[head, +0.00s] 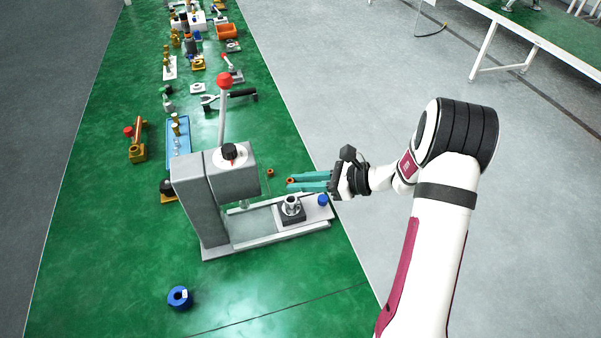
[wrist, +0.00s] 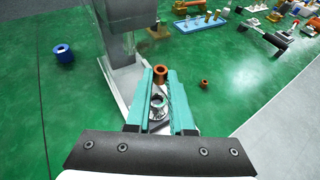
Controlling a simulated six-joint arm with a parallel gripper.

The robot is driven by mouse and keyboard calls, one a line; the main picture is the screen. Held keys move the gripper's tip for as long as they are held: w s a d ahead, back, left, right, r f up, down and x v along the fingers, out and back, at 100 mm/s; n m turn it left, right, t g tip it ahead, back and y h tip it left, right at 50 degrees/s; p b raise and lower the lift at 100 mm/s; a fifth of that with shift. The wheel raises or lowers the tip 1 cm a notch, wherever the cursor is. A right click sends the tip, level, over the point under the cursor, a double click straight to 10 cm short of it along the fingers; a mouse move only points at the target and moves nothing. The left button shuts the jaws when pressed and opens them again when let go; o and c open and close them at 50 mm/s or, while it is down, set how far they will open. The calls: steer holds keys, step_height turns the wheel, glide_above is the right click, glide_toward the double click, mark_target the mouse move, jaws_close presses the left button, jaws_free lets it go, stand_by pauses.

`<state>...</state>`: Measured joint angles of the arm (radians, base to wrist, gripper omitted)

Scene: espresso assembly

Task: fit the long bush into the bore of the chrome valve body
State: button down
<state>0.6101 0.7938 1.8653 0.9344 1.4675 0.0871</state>
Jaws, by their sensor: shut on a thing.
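My gripper (head: 290,184), with two teal fingers, is shut on a copper-coloured bush (head: 291,181) at its fingertips. In the wrist view, this bush (wrist: 160,75) sits between the tips of my gripper (wrist: 161,77). The chrome valve body (head: 292,205) stands upright in a dark block on the press base, below my fingers in the head view. In the wrist view, the valve body (wrist: 157,103) shows between the fingers, with its open bore facing up. The bush is apart from the valve body. A second copper bush (head: 270,172) lies loose on the green table.
A grey lever press (head: 230,183) with a red-knobbed lever stands close left of my gripper. A small blue part (head: 322,200) is at the base's right end. A blue ring (head: 180,297) lies at front left. Several parts crowd the far table; the front is mostly clear.

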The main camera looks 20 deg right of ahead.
steer(key=shift+f, duration=0.15)
steer(key=shift+f, duration=2.2)
steer(key=shift+f, duration=0.35)
